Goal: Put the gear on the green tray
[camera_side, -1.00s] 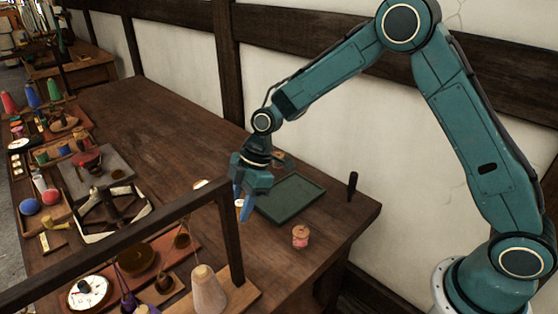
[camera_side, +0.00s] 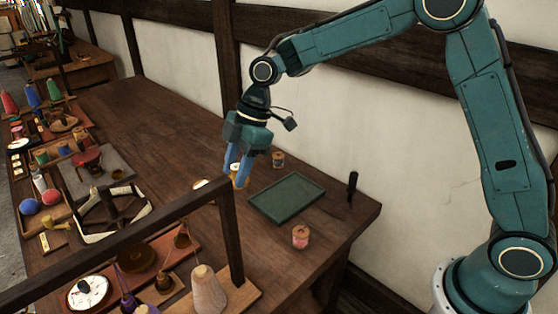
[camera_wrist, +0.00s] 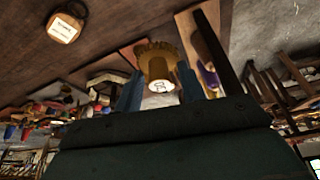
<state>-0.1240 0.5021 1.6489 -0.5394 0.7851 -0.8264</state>
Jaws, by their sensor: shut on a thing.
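The gear (camera_wrist: 157,62) is brass-coloured, with a toothed rim and a pale end bearing a dark mark, in the wrist view. My gripper (camera_side: 238,180) is shut on it, with the blue fingers on either side. In the side view the gear (camera_side: 240,173) shows as a small yellowish piece, partly hidden by the fingers. It is held above the table, left of the green tray. The green tray (camera_side: 287,198) lies flat, is empty and has a low rim.
A pink spool (camera_side: 300,238) stands in front of the tray and another small spool (camera_side: 278,159) behind it. A dark-handled tool (camera_side: 352,186) stands to the right. A wooden frame (camera_side: 232,240) rises at the front left. Crowded trays fill the table's left side.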

